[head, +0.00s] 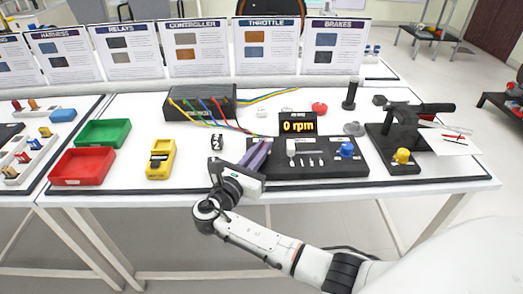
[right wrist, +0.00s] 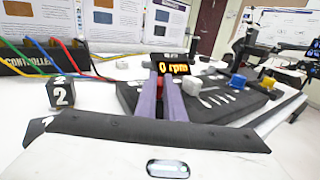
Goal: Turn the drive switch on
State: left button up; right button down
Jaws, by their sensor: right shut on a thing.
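My right gripper (head: 261,153) reaches over the left end of a black panel (head: 330,171). In the right wrist view its two purple fingers (right wrist: 160,98) are closed around a small red part (right wrist: 159,82), which seems to be the drive switch. The fingers hide most of this part, so its position cannot be told. The display (head: 298,124) stands behind the panel and reads 0 rpm; it also shows in the right wrist view (right wrist: 173,68). My left gripper is not in view.
A black controller box (head: 200,101) with coloured wires is behind left. A block marked 2 (head: 217,142), a yellow meter (head: 161,159), and green (head: 103,133) and red (head: 82,166) trays are left. A blue knob (head: 347,150) is on the panel; a pedal stand (head: 401,150) is right.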

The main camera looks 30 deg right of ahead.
jog(key=shift+r, duration=0.1)
dwell(0.3)
jog(key=c, duration=1.9)
grip_release()
jog(key=shift+o, duration=0.2)
jog(key=v, duration=1)
jog(key=shift+w+a, duration=0.1)
jog(key=shift+a, duration=0.1)
jog(key=shift+r, duration=0.1)
